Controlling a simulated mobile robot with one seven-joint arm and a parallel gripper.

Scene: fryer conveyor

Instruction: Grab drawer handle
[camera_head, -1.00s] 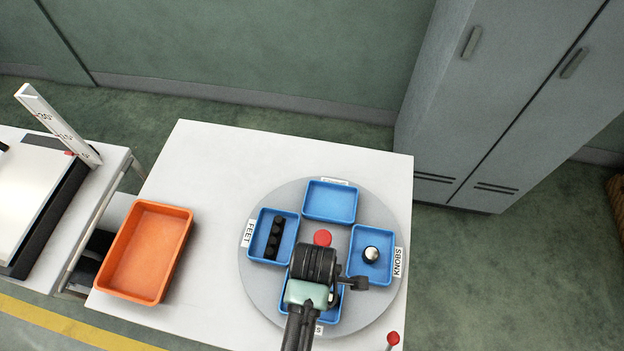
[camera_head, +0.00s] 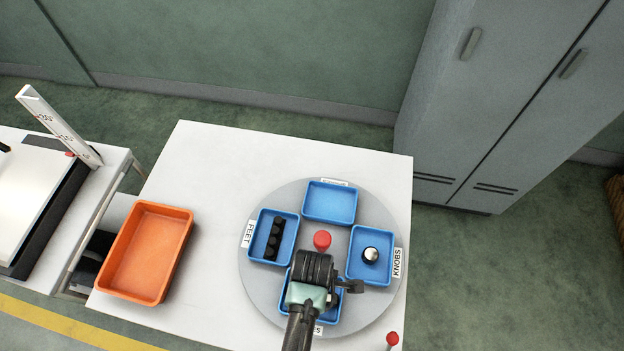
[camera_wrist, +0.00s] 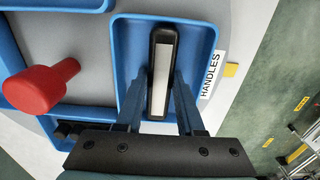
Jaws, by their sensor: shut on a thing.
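In the wrist view a drawer handle (camera_wrist: 161,75), a black bar with a pale silver strip, lies in the blue tray labelled HANDLES (camera_wrist: 206,42). My gripper (camera_wrist: 159,92) reaches into this tray with one finger on each side of the handle, and it is shut on the handle. In the head view my gripper (camera_head: 312,292) is over the nearest tray (camera_head: 334,311) of the round turntable (camera_head: 259,296). My wrist hides most of that tray and the handle there.
A red knob (camera_head: 322,240) stands up at the turntable's centre, close to my wrist. Other blue trays hold black feet (camera_head: 273,240) and a round knob (camera_head: 371,255). An orange bin (camera_head: 146,252) sits left on the white table (camera_head: 235,160), with clear table around it.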

